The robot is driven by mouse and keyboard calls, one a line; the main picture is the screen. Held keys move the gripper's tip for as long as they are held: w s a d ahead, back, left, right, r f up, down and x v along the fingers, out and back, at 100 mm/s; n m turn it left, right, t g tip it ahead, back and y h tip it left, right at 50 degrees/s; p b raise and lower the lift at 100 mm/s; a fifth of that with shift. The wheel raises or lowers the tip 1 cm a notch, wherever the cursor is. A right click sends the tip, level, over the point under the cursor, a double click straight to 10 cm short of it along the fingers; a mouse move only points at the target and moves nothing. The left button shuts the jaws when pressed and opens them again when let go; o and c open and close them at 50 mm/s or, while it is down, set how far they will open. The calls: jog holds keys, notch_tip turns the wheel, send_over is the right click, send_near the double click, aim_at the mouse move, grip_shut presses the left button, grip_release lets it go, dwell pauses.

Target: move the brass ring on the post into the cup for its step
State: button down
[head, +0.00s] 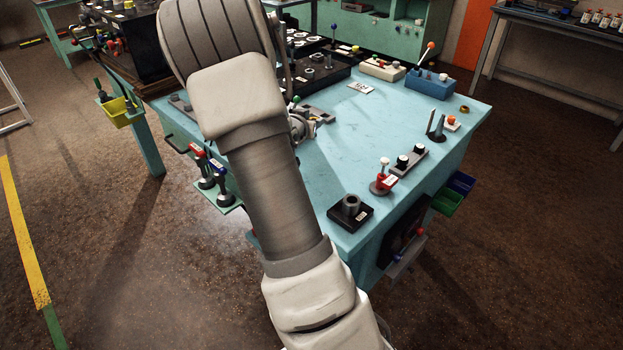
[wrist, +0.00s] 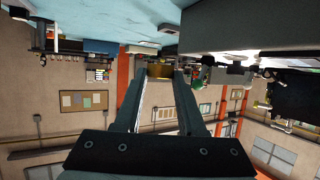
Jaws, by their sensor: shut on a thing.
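My gripper (wrist: 160,85) shows in the wrist view, its two fingers shut on a brass ring (wrist: 160,70) at their tips. In the head view my arm hides most of the gripper and the ring cannot be made out. A dark tray (head: 320,90) with several round grey pieces and an upright post (head: 333,34) stands at the back of the table. A grey hollow cylinder (head: 351,204) stands in a small black tray at the front; I cannot tell whether it is the cup. A small brass-coloured ring (head: 464,109) lies near the right edge.
The light blue table (head: 355,140) is clear in its middle. A red clamp-like piece (head: 383,180) and a grey block with black knobs (head: 408,162) stand at the front right. A blue box (head: 427,80) and a white box (head: 382,68) stand at the back.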

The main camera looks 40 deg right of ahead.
jog(key=shift+m+g, duration=0.3)
jog(key=shift+g, duration=0.1)
jog(key=s+a+f, duration=0.1)
jog(key=a+f, duration=0.1)
jog(key=s+a+f+b, duration=0.1)
jog(key=s+a+f, duration=0.1)
jog(key=a, duration=0.1)
jog(key=s+a+f, duration=0.2)
jog(key=shift+s+a+f, duration=0.25)
jog(key=shift+a+f, duration=0.1)
jog(key=shift+f, duration=0.05)
jog(key=shift+f+h+b, duration=0.3)
jog(key=shift+f+b, duration=0.35)
jog(key=shift+f, duration=1.3)
jog(key=shift+f, duration=0.15)
jog(key=c, duration=0.5)
grip_release()
